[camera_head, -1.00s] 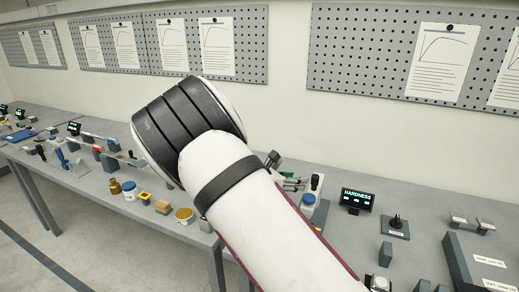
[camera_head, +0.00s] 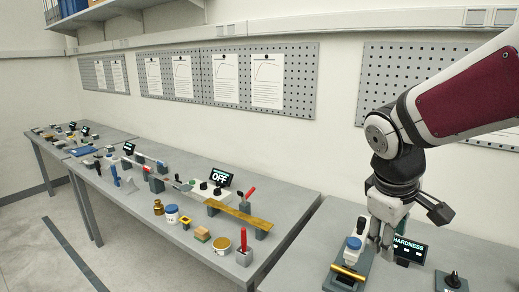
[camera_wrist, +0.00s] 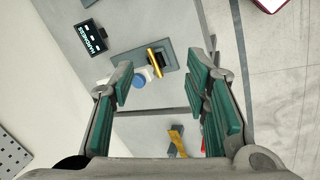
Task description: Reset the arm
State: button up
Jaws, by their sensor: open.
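My gripper (camera_head: 377,243) hangs pointing down at the right of the head view, above the hardness station. In the wrist view my gripper (camera_wrist: 161,62) is open, with green-padded fingers spread apart and nothing held between them. Beneath it is a grey device with a brass-coloured bar (camera_head: 348,272) and a blue cap (camera_head: 354,243). The bar (camera_wrist: 155,57) and the blue cap (camera_wrist: 138,82) also show between the fingers in the wrist view. My arm reaches in from the upper right. I cannot tell the exact height of the fingertips above the device.
The HARDNESS display (camera_head: 410,249) stands close behind my gripper. A black knobbed device (camera_head: 452,281) is to its right. The table to the left holds an OFF display (camera_head: 221,177), a long brass strip (camera_head: 240,216), a red-handled piece (camera_head: 244,243) and a white jar (camera_head: 172,214).

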jog(key=s+a+r+m+t+y, duration=0.1)
jog(key=s+a+r+m, duration=0.1)
jog(key=s, duration=0.5)
jog(key=s+a+r+m+t+y, duration=0.2)
jog(key=s+a+m, duration=0.1)
jog(key=s, duration=0.4)
jog(key=shift+a+r+m, duration=0.35)
jog(key=shift+a+m, duration=0.05)
jog(key=shift+m, duration=0.4)
jog(key=shift+c, duration=0.6)
